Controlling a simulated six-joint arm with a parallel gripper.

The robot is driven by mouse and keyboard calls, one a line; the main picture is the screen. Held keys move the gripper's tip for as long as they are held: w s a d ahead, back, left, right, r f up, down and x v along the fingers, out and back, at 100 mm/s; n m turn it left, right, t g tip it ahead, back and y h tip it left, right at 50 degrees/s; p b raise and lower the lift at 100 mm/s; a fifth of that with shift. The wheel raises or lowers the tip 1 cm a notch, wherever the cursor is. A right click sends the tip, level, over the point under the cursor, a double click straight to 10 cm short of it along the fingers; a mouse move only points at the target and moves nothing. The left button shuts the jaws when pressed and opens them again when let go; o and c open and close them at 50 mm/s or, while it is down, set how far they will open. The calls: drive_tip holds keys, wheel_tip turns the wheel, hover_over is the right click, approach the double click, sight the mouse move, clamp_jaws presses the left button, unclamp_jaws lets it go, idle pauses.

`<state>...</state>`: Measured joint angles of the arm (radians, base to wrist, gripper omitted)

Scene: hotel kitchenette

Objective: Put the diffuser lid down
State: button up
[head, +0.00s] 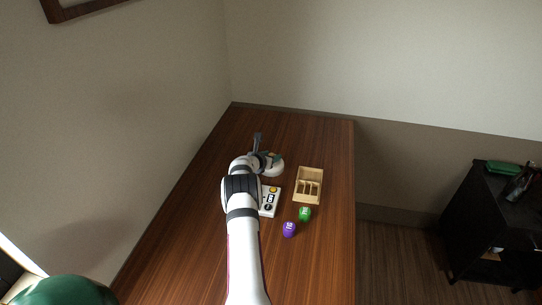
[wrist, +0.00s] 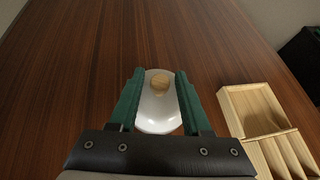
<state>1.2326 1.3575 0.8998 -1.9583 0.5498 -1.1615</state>
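In the wrist view the white diffuser lid (wrist: 157,113) with a round wooden knob (wrist: 160,84) shows between the two green fingers of my gripper (wrist: 159,73). The fingers stand apart, with clear gaps on both sides of the knob. They hide the lid's left and right sides. I cannot tell whether the lid rests on the table. In the head view my gripper (head: 262,153) is over the far part of the table, beside a rounded white shape (head: 274,168) that my arm partly hides.
A light wooden divided box (head: 308,172) is right of my gripper; it also shows in the wrist view (wrist: 246,110). A white panel (head: 270,207) with yellow and black parts, a green item (head: 305,214) and a purple item (head: 289,229) lie nearer. The table's left side is clear.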

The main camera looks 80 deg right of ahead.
drive_tip(key=shift+o, duration=0.3)
drive_tip(key=shift+r, duration=0.1)
drive_tip(key=shift+a+r, duration=0.2)
drive_tip(key=v, duration=1.1)
drive_tip(key=shift+a+r, duration=0.2)
drive_tip(key=shift+a, duration=0.05)
